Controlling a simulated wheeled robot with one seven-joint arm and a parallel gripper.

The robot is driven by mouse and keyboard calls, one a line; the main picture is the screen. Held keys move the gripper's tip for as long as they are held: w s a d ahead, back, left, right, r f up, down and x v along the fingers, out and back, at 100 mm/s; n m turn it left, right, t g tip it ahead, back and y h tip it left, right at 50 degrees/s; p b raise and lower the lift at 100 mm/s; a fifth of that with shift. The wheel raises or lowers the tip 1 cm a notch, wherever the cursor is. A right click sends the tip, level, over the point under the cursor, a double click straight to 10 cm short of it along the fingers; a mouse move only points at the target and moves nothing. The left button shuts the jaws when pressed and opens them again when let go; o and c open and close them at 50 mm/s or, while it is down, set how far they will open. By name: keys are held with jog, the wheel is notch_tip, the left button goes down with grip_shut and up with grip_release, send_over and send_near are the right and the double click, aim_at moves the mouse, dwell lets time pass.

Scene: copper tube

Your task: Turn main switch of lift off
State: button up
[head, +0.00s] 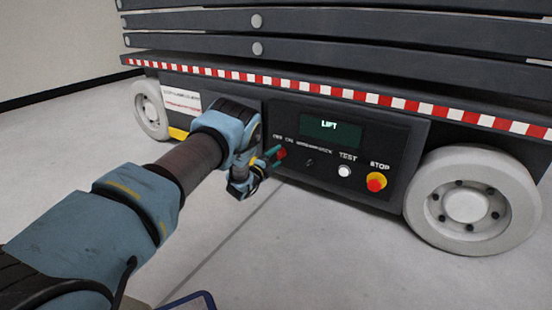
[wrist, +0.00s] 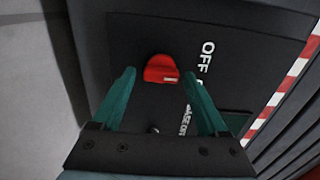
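The red main switch (wrist: 161,68) is on the lift's dark control panel (head: 388,147), with the letters "OFF" beside it in the wrist view. In the head view the red switch (head: 281,154) is small, at the panel's left end, right at my fingertips. My gripper (wrist: 158,75) has two green fingers, open, one on each side of the switch in the wrist view, with gaps between them and the knob. My gripper (head: 270,157) also shows in the head view, in front of the panel's left part. I cannot tell how deep the fingers reach around the knob.
Right of the switch are a small dark knob (head: 309,162), a white TEST button (head: 344,171) and a red-and-yellow STOP button (head: 376,181). A display (head: 331,129) reads "LIFT". A red-and-white striped edge (head: 350,95) juts above the panel. Wheels (head: 472,202) flank it; the floor in front is clear.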

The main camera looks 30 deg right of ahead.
jog(key=shift+o, duration=0.6)
jog(key=shift+s+a+r, duration=0.1)
jog(key=shift+a, duration=0.15)
jog(key=p+v, duration=0.5)
jog(key=v, duration=0.5)
jog(key=shift+a, duration=0.1)
